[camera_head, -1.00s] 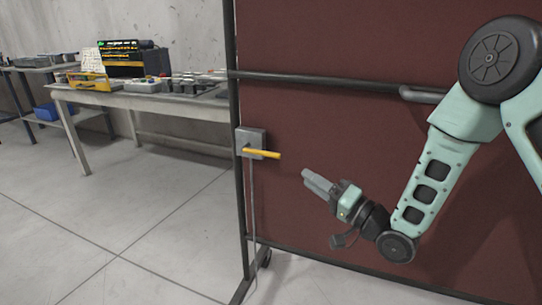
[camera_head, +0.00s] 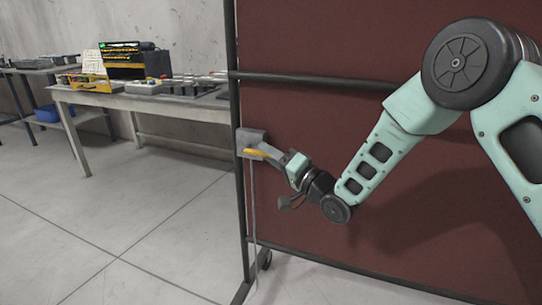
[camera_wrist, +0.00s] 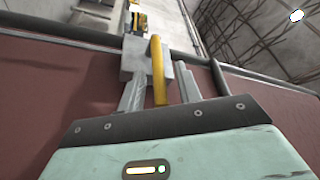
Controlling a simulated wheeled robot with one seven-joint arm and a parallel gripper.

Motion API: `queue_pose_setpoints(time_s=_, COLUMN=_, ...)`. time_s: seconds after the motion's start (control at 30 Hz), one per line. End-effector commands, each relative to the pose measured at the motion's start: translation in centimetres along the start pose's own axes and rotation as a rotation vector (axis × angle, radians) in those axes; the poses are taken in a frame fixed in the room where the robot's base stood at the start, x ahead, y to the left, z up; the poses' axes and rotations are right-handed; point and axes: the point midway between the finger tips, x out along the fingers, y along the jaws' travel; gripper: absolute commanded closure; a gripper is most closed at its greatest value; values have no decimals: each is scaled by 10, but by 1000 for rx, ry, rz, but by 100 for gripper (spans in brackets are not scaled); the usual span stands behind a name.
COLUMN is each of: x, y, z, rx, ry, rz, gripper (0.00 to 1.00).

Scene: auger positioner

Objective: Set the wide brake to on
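The brake is a grey box with a yellow lever, fixed to the dark frame post at the left edge of a dark red panel. The box (camera_head: 250,138) shows in the head view, with the yellow lever (camera_head: 256,153) sticking out of it. In the wrist view the lever (camera_wrist: 157,70) runs from the box (camera_wrist: 133,60) down between my two grey fingers. My gripper (camera_head: 270,153) is right at the lever. In the wrist view my gripper (camera_wrist: 160,92) is open, with gaps on both sides of the lever. The lever's far end is hidden behind my gripper's body.
The dark red panel (camera_head: 340,130) stands close behind my arm, with a dark horizontal rail (camera_head: 310,82) across it. A grey workbench (camera_head: 150,103) with several items stands at the back left. The floor to the left is clear.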

Motion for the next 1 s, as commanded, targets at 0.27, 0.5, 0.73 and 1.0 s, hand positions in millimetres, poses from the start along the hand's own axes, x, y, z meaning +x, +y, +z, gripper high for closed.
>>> queue_pose_setpoints(time_s=0.27, x=0, y=0, z=0, rx=0, ry=0, rz=0, gripper=100)
queue_pose_setpoints(time_s=0.5, x=0, y=-2, z=-2, rx=-4, ry=-6, rz=10, gripper=100)
queue_pose_setpoints(time_s=0.73, x=3, y=-12, z=-9, rx=-33, ry=-54, rz=79, gripper=100)
queue_pose_setpoints(time_s=1.0, x=9, y=-25, z=-15, rx=-91, ry=-158, rz=221, gripper=100)
